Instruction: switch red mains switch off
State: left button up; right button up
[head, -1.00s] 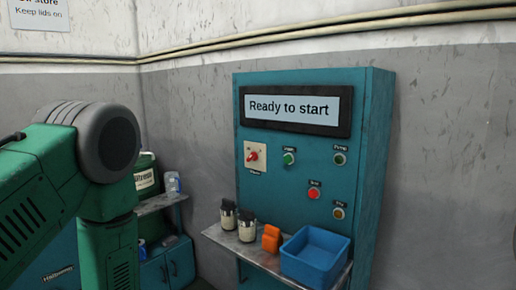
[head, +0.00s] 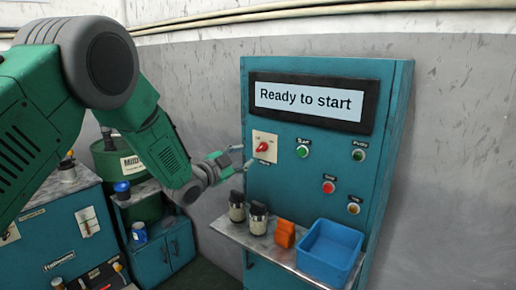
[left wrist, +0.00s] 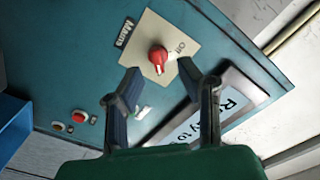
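The red mains switch (head: 263,147) is a red knob on a cream plate at the left of the teal cabinet front. In the left wrist view the knob (left wrist: 158,57) has its pale mark facing down the picture, not at the word "Off" on its right. My left gripper (head: 243,157) is just left of the switch plate in the head view, fingers toward the panel. In the left wrist view its two fingers (left wrist: 159,69) are spread apart with the knob showing between their tips. I see no contact. My right gripper is not in view.
The cabinet display (head: 309,101) reads "Ready to start". Green, red and amber buttons sit right of the switch. A shelf (head: 226,229) below holds two dark-topped jars, an orange object (head: 285,233) and a blue bin (head: 330,251). A bench and drum stand at left.

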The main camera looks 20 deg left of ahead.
aim_at(257, 150)
pick_arm(q)
jog(key=w+d, duration=0.4)
jog(key=w, duration=0.1)
jog(key=shift+w+d+r+p, duration=0.15)
jog(key=shift+d+r+p, duration=0.1)
jog(key=shift+d+p, duration=0.15)
jog(key=shift+d, duration=0.1)
jog(key=shift+a+f, duration=0.2)
jog(key=shift+a, duration=0.85)
grip_shut()
jog(key=shift+a, duration=0.2)
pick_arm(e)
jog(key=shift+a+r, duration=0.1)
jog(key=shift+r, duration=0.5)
